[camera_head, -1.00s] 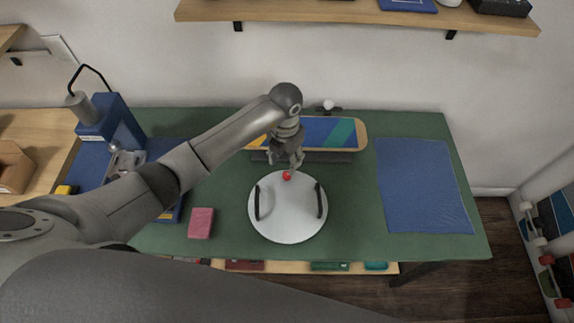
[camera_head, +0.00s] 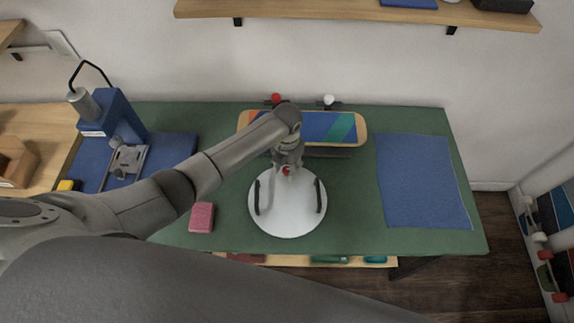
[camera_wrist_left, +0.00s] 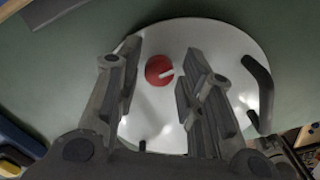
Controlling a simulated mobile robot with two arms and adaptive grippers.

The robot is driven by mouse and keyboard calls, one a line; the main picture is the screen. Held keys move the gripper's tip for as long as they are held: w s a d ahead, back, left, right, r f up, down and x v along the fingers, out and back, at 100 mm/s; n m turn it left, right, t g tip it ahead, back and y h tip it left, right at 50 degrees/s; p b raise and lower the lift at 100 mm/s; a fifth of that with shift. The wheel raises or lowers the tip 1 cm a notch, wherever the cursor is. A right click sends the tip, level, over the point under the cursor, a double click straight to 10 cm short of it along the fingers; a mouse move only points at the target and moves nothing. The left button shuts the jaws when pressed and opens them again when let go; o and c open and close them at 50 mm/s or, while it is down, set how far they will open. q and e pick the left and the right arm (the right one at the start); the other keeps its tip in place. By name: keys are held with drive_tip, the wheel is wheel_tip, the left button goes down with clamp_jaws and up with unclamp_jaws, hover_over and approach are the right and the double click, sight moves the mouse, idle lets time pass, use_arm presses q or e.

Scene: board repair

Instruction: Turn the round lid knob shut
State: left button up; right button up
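The round white lid (camera_head: 286,215) lies on the green table with two dark handles, one on each side. Its red knob (camera_head: 286,171) shows near the lid's far edge, partly hidden by my left gripper (camera_head: 287,165). In the left wrist view the knob (camera_wrist_left: 160,69) is a red disc with a white mark on its right side, pointing right and slightly up. My left gripper (camera_wrist_left: 163,58) is open, with one finger on each side of the knob in that view. I see no contact; the height gap is hard to tell. My right gripper is not in view.
A striped skateboard deck (camera_head: 345,128) lies behind the lid. A pink block (camera_head: 201,217) is left of the lid and a blue mat (camera_head: 420,185) is to its right. A blue press machine (camera_head: 108,115) stands at the left. The table's front edge is clear.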

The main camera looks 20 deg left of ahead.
use_arm(q)
drive_tip(key=c, duration=0.4)
clamp_jaws()
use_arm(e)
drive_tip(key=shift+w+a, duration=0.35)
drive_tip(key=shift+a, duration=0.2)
use_arm(q)
drive_tip(key=shift+f+m+b, duration=0.1)
drive_tip(key=shift+m+b, duration=0.45)
drive_tip(key=shift+m, duration=0.05)
drive_tip(key=shift+a+f+m+b, duration=0.1)
drive_tip(key=shift+m+b, duration=0.9)
drive_tip(key=shift+m, duration=0.1)
drive_tip(key=m+b, duration=1.1)
drive_tip(key=b, duration=0.1)
drive_tip(key=shift+m, duration=0.4)
drive_tip(key=shift+s+d+m+b, duration=0.1)
drive_tip(key=shift+d+m+b, duration=0.1)
drive_tip(key=shift+m+b, duration=1.45)
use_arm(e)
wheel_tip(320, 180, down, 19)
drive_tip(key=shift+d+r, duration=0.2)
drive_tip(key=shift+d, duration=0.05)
use_arm(q)
drive_tip(key=shift+r, duration=0.2)
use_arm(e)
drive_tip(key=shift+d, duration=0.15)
use_arm(q)
drive_tip(key=o, duration=0.8)
unclamp_jaws()
